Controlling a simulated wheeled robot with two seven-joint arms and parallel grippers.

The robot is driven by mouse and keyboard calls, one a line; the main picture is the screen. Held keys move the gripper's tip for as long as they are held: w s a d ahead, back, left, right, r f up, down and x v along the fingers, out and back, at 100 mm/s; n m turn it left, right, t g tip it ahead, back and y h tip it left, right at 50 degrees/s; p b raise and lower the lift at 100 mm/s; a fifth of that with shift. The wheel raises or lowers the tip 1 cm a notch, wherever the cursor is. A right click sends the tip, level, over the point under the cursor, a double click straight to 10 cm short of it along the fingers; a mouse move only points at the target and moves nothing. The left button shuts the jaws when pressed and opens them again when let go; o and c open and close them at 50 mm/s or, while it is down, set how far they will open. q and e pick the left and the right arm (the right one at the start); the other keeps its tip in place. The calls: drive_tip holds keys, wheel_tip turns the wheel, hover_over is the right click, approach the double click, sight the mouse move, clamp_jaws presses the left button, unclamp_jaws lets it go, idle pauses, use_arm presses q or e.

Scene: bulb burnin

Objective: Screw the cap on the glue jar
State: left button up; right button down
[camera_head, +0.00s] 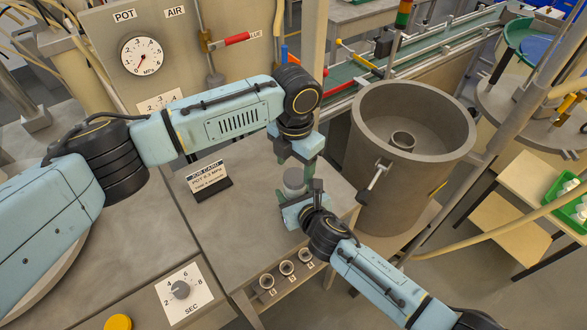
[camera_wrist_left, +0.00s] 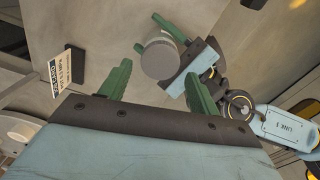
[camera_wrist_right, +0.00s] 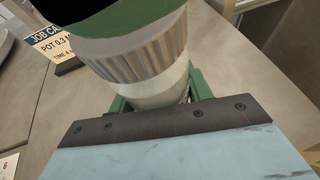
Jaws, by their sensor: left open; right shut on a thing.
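The glue jar (camera_head: 292,188) stands upright over the grey bench top, a pale body under a grey ribbed cap (camera_wrist_right: 140,55). The cap sits on the jar's top; I cannot tell how tight it is. My right gripper (camera_head: 297,207) is shut on the jar body, with its green fingers on either side. My left gripper (camera_head: 299,160) is open above the jar, pointing down. In the left wrist view the round cap top (camera_wrist_left: 160,60) shows just beyond and between its green fingers. In the right wrist view, a green left finger hides part of the cap.
A job card (camera_head: 207,178) stands on the bench left of the jar. A large grey pot (camera_head: 400,150) stands to the right, beyond the bench edge. Three numbered round holders (camera_head: 286,267) line the bench front. A gauge panel (camera_head: 105,45) rises at the back.

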use_arm(q)
drive_tip(key=shift+s+d+r, duration=0.1)
drive_tip(key=shift+d+r, duration=0.15)
drive_tip(key=shift+r, duration=0.65)
use_arm(e)
drive_tip(key=shift+f, duration=0.1)
